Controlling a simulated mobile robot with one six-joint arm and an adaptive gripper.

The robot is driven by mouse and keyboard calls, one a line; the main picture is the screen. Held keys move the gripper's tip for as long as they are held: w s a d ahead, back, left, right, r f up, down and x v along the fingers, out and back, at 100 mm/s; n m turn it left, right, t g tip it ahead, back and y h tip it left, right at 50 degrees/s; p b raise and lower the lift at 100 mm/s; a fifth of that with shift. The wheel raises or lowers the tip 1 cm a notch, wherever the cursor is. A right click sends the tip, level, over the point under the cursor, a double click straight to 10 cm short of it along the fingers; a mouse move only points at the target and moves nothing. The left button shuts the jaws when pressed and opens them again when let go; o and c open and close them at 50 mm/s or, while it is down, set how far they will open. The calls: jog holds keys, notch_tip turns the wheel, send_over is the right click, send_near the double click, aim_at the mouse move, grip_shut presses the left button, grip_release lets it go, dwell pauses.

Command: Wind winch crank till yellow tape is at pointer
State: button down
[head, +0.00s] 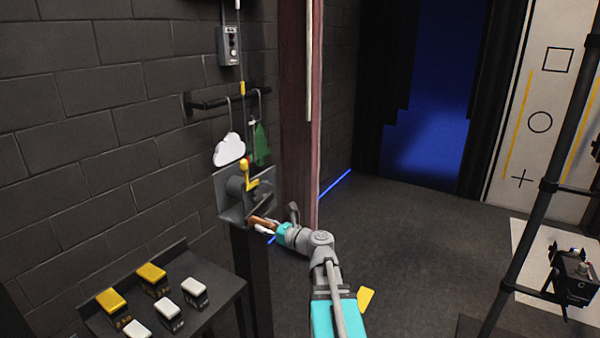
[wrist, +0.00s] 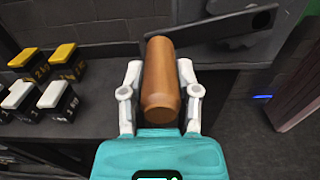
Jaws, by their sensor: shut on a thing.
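The grey winch (head: 236,196) is fixed to a post by the brick wall, with a yellow lever (head: 249,182) on it. My gripper (head: 266,227) is shut around its wooden crank handle (head: 261,221), below and right of the drum. In the wrist view the brown handle (wrist: 162,85) lies between both white fingers of my gripper (wrist: 161,88), and the dark crank arm (wrist: 225,30) runs off its far end. A yellow band (head: 242,88), apparently the tape, is on the line above the winch. I cannot clearly make out the pointer.
A dark table (head: 203,318) with several yellow- and white-topped blocks stands at lower left. A white cloud (head: 229,150) and green tree (head: 261,145) hang from a bar (head: 215,103) above the winch. A dark red upright (head: 299,130) stands close right.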

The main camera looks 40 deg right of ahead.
jog(key=shift+s+a+r+p, duration=0.1)
jog(key=shift+r+p, duration=2.55)
jog(key=shift+r, duration=0.05)
jog(key=shift+r, duration=0.1)
jog(key=d+r+p, duration=0.1)
jog(key=r+p, duration=0.2)
jog(key=w+d+r+p, duration=0.1)
jog(key=shift+w+d+r, duration=0.1)
jog(key=shift+d+r, duration=0.15)
jog(key=shift+d, duration=0.05)
jog(key=shift+p, duration=0.3)
